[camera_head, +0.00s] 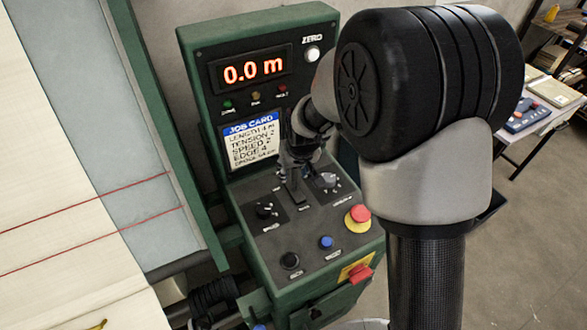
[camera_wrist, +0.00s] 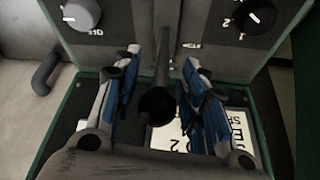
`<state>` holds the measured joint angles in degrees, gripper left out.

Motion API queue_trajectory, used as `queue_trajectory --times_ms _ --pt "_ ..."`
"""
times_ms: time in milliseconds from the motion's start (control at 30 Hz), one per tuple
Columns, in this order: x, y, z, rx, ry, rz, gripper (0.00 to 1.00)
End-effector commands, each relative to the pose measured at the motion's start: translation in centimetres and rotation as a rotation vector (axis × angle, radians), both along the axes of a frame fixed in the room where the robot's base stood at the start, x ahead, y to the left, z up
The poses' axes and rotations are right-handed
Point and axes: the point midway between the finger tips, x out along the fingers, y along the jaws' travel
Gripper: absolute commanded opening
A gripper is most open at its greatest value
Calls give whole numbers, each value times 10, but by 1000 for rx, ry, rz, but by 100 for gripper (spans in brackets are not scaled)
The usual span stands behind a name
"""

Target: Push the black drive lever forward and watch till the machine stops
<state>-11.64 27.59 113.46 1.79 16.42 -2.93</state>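The black drive lever (camera_wrist: 158,104) shows in the wrist view as a dark stem with a round knob, between my two fingers. My gripper (camera_wrist: 162,60) is open, with one blue-lined finger on each side of the lever and a visible gap to each. In the head view my gripper (camera_head: 298,160) is over the control panel's upper part and mostly covers the lever. The machine's red display (camera_head: 253,69) reads 0.0 m. A job card (camera_head: 254,140) below it lists length 4 m, tension 2, speed 2 and edge 4.
The sloping panel carries a black knob (camera_head: 264,210), a grey knob (camera_head: 328,180), a red mushroom button (camera_head: 360,213), a blue button (camera_head: 326,242) and a black button (camera_head: 290,260). A red switch (camera_head: 360,273) is on the front. Pale cloth (camera_head: 60,240) lies at left.

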Motion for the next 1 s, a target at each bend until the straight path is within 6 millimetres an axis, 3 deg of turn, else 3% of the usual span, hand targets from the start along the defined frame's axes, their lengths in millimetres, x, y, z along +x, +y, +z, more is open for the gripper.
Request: queue_trajectory --times_ms 167,733,1000 --pt "0 0 0 0 0 0 39" --pt "0 0 0 0 1 0 1" --pt "0 0 0 0 1 0 0"
